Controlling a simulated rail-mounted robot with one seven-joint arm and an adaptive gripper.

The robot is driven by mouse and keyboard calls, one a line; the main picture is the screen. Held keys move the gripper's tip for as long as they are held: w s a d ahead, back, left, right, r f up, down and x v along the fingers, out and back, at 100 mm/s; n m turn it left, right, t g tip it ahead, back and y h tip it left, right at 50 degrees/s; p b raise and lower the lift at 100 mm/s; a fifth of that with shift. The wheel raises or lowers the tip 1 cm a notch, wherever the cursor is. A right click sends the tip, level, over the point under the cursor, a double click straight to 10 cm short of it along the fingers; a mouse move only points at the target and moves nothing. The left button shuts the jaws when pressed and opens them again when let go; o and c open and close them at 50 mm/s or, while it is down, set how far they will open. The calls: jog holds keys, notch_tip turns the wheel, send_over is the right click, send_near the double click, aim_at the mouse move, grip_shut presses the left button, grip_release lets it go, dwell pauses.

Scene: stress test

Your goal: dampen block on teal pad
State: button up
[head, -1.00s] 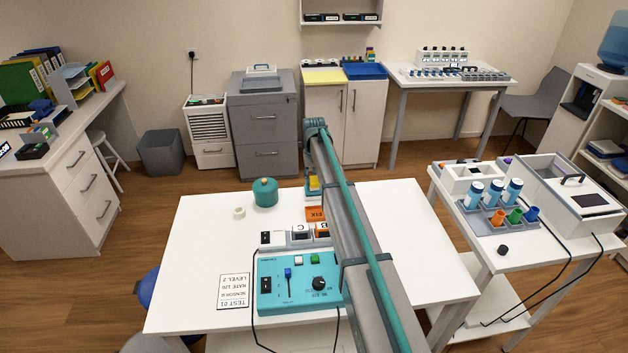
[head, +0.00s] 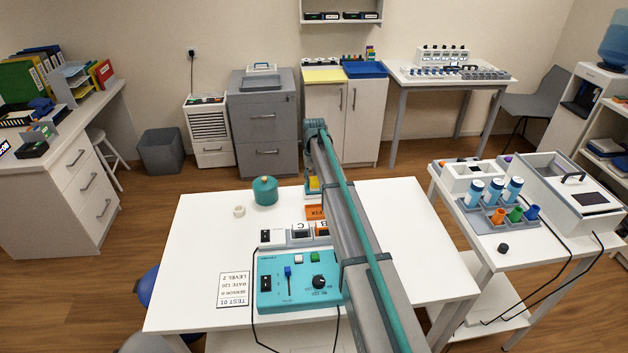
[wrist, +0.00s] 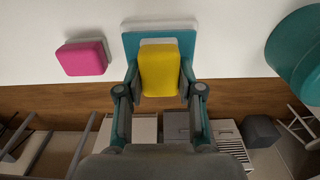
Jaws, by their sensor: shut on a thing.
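My gripper (wrist: 158,76) is shut on a yellow block (wrist: 158,70), with one finger on each side of it. The yellow block stands in front of the teal pad (wrist: 131,46) in the wrist view, and the pad shows on both sides of it. I cannot tell whether the block touches the pad. A small part of the yellow block (head: 314,183) also shows in the head view, beside my arm, which hides most of the gripper there.
A pink block (wrist: 82,58) lies left of the pad in the wrist view. A teal lidded pot (head: 265,191) and a white ring (head: 239,211) stand on the white table. A teal control box (head: 300,283) lies nearer. The table's left part is mostly clear.

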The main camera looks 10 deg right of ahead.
aim_at(314, 179)
jog(key=shift+f, duration=0.5)
dwell(1.2)
jog(key=shift+r, duration=0.15)
jog(key=shift+r+p, duration=1.55)
jog(key=shift+r, duration=1.9)
